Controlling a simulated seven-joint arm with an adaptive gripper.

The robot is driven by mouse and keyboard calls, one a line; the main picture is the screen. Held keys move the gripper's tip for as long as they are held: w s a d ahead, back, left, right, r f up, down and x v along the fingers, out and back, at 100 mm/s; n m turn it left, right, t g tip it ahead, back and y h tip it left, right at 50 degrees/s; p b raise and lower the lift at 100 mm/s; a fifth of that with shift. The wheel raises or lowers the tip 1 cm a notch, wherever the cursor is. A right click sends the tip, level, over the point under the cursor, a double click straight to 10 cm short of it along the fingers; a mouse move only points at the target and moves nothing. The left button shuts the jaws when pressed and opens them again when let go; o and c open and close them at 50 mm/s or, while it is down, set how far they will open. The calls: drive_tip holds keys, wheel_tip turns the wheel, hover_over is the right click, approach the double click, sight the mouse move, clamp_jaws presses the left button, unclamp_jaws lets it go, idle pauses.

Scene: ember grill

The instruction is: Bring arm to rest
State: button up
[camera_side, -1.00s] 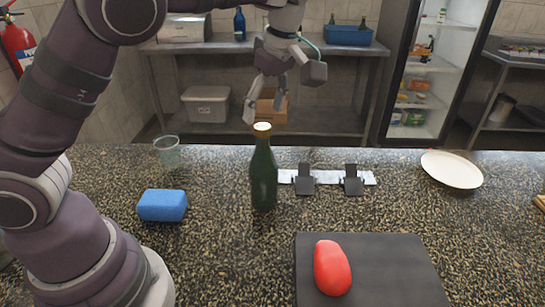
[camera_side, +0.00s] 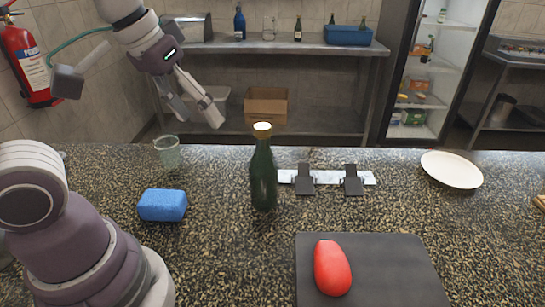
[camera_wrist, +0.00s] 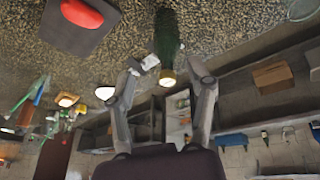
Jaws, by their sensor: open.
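My gripper (camera_side: 198,118) is open and empty in the side view, raised above the back edge of the counter at the upper left, near the glass. In the wrist view its two fingers (camera_wrist: 165,82) are spread apart, with nothing held between them. The green bottle (camera_side: 263,178) stands upright on the counter, to the right of my gripper and apart from it. In the wrist view the bottle (camera_wrist: 167,38) shows beyond the fingertips.
On the speckled counter (camera_side: 225,255) are a clear glass (camera_side: 167,152), a blue sponge (camera_side: 162,205), a white strip with two dark clips (camera_side: 325,178), a white plate (camera_side: 451,170) and a dark board (camera_side: 400,270) bearing a red item (camera_side: 332,268). Shelving stands behind.

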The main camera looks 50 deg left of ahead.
drive_tip(key=s+f+m, duration=0.1)
drive_tip(key=s+f+m+t, duration=0.1)
drive_tip(key=m, duration=0.1)
drive_tip(key=shift+s+d+f, duration=0.2)
drive_tip(key=shift+d+f, duration=0.1)
idle(1.0)
